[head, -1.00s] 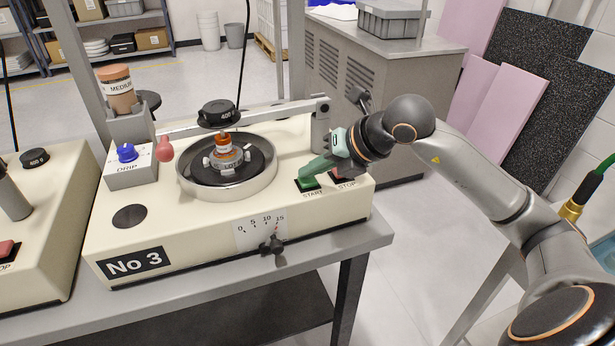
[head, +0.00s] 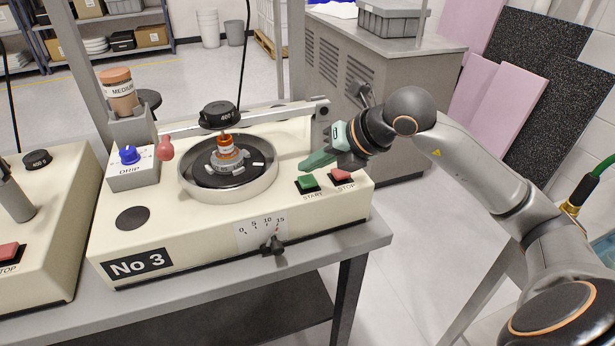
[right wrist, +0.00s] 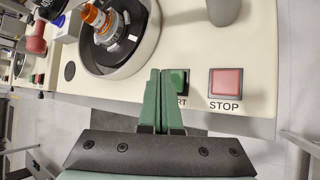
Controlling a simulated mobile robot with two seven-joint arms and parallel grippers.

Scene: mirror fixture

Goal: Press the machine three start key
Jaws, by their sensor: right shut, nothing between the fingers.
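The machine marked No 3 (head: 136,265) is a cream box on a grey bench. Its green START key (head: 307,183) is near the front right corner, left of the red STOP key (head: 341,175). My right gripper (head: 303,167) is shut and empty, its green fingertips just above and behind the START key, apparently apart from it. In the right wrist view the shut fingers (right wrist: 161,73) lie beside the START key (right wrist: 179,82) and cover part of it and its label. The STOP key (right wrist: 226,83) is clear. My left gripper is not in view.
A round metal bowl (head: 184,186) on the machine holds a turntable with an orange-topped piece (head: 226,148). A black 400 weight (head: 220,114) hangs on the lever arm above it. Another machine (head: 60,215) stands at the left. Floor right of the bench is open.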

